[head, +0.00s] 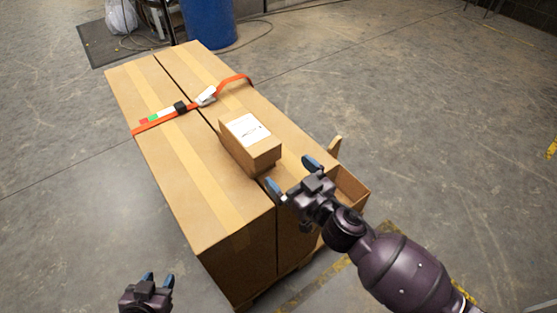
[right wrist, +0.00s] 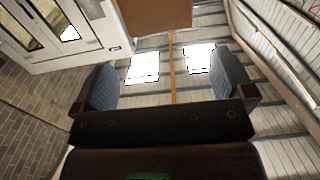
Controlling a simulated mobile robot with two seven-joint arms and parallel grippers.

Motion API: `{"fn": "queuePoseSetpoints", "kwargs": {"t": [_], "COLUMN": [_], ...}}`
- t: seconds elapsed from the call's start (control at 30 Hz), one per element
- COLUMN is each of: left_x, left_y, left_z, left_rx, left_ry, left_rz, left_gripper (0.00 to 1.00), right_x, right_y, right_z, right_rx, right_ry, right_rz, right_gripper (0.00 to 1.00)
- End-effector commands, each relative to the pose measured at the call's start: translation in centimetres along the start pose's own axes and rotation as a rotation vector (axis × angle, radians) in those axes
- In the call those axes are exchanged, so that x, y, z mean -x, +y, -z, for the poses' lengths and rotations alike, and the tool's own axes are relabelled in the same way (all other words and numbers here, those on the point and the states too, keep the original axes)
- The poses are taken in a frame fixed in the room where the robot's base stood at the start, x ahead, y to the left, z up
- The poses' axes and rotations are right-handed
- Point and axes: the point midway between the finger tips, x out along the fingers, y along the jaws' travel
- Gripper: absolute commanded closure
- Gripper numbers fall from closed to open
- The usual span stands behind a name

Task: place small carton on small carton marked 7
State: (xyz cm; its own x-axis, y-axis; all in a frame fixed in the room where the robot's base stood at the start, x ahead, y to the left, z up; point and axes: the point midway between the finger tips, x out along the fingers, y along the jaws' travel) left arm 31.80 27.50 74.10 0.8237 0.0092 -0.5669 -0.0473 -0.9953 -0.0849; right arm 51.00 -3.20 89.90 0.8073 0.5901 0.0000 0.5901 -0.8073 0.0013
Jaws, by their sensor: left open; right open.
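A small brown carton (head: 264,160) with a white label on top sits on the large strapped cartons (head: 180,150). Any marking on the label is too small to read. No second small carton can be clearly made out. My right gripper (head: 293,177) is open and empty, with its fingers pointing at the near end of the small carton, a little short of it. In the right wrist view, a brown carton face (right wrist: 155,14) shows at the top, beyond and between the open fingers (right wrist: 168,82). My left gripper (head: 158,280) is open and empty, low at the bottom left, away from the cartons.
An orange strap (head: 158,124) with a buckle crosses the large cartons. An open-topped brown box (head: 352,186) stands at their right side, partly hidden by my right arm. A blue drum (head: 208,22) and a dark mat (head: 100,45) lie behind. The floor on the right is clear.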

Motion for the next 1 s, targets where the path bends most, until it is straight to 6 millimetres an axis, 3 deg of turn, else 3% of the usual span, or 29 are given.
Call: {"fn": "queuePoseSetpoints", "kwargs": {"t": [0.1, 0.3, 0.73, 0.87, 1.0], "left_x": [0.0, 0.0, 0.1, 0.1, 0.0], "left_y": [0.0, 0.0, 0.0, 0.0, 0.0], "left_z": [0.0, 0.0, 0.0, 0.0, 0.0], "left_rx": [0.000, 0.000, 0.001, 0.002, 0.002], "left_ry": [0.000, 0.000, 0.001, 0.001, 0.001], "left_rz": [0.000, 0.000, 0.000, 0.000, 0.000], "left_gripper": [0.57, 0.57, 0.57, 0.57, 0.57], "right_x": [1.9, 3.6, 4.3, 6.2, 10.5], "right_y": [0.0, 0.0, 0.3, 1.8, 4.6], "right_z": [-0.1, 0.0, -0.3, -2.0, -5.5], "right_rx": [-0.002, -0.001, -0.008, -0.028, -0.056], "right_ry": [-0.002, -0.001, -0.009, -0.056, -0.167], "right_rz": [-0.001, 0.000, -0.020, -0.112, -0.271], "right_gripper": [0.00, 0.00, 0.00, 0.00, 0.00]}}
